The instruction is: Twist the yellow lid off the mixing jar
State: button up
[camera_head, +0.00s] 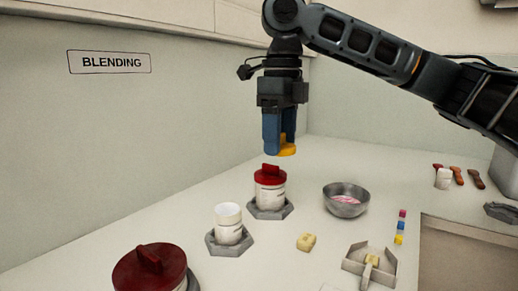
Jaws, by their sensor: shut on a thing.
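My gripper (280,134) points straight down above the back of the counter. It is shut on a yellow lid (287,149), held in the air and partly hidden by the blue fingers. A white open-topped jar (228,222) stands upright in a grey hexagonal holder (229,250) at the lower middle. It has no lid on it. The lid is up and to the right of this jar, apart from it.
A jar with a red lid (269,175) stands below my gripper, and a larger red lid (149,268) is at front left. A metal bowl (346,205), a yellowish block (306,242), a grey tray (357,266) and colored cubes (400,228) lie to the right.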

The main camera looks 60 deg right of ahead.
aim_at(284, 145)
jog(key=shift+s+d+r+p, duration=0.3)
jog(key=shift+d+r, duration=0.1)
jog(key=shift+r, duration=0.3)
jog(key=shift+r+p, duration=0.6)
jog(key=shift+p, duration=0.35)
jog(key=shift+r+p, duration=1.5)
jog(key=shift+p, duration=0.3)
